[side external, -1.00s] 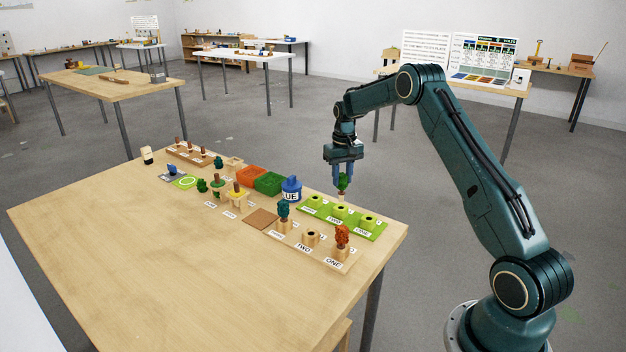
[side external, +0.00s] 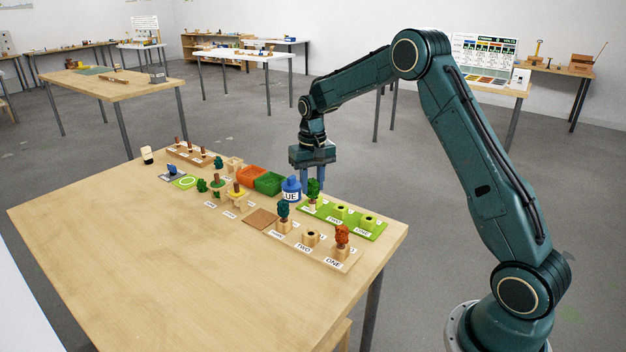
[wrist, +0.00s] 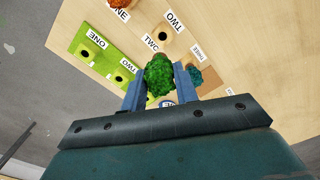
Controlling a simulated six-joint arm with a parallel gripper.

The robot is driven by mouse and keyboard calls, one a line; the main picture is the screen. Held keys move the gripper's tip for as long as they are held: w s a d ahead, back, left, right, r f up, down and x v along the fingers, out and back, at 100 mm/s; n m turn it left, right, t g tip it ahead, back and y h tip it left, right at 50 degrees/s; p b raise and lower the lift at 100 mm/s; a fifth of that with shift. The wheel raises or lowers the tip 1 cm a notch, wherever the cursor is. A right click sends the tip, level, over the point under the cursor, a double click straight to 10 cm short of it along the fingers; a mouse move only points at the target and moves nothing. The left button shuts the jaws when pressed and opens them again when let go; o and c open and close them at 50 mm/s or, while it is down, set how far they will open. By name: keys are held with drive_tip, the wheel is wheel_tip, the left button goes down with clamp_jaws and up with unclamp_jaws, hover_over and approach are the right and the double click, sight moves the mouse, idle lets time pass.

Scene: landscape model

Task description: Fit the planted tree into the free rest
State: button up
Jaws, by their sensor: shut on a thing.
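My gripper (side external: 314,180) is shut on the green planted tree (side external: 313,190), which is upright at the far left end of the green board (side external: 372,236). The wrist view shows its bushy crown (wrist: 160,75) between the two blue fingers (wrist: 160,90). The tree's lower part is mostly hidden, and I cannot tell whether it touches the board. The wooden board (side external: 345,264) in front holds a teal tree (side external: 283,210) at THREE and an orange tree (side external: 342,236) at ONE. Its middle rest, TWO (side external: 311,236), is an empty hole.
The green board's sockets TWO (side external: 340,212) and ONE (side external: 368,221) look empty. A blue pot (side external: 291,188) stands close left of my gripper. Green (side external: 269,182) and orange (side external: 251,176) trays lie farther left. The front of the table (side external: 180,265) is clear.

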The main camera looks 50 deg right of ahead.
sight(311, 198)
drive_tip(key=shift+s+a+r, duration=0.1)
drive_tip(key=shift+a+r, duration=0.05)
drive_tip(key=shift+a, duration=0.4)
drive_tip(key=shift+f, duration=2.9)
drive_tip(key=shift+f, duration=2)
drive_tip(key=o, duration=1.2)
drive_tip(key=shift+c, duration=0.2)
wheel_tip(311, 198, up, 14)
drive_tip(key=shift+f, duration=0.15)
idle(0.4)
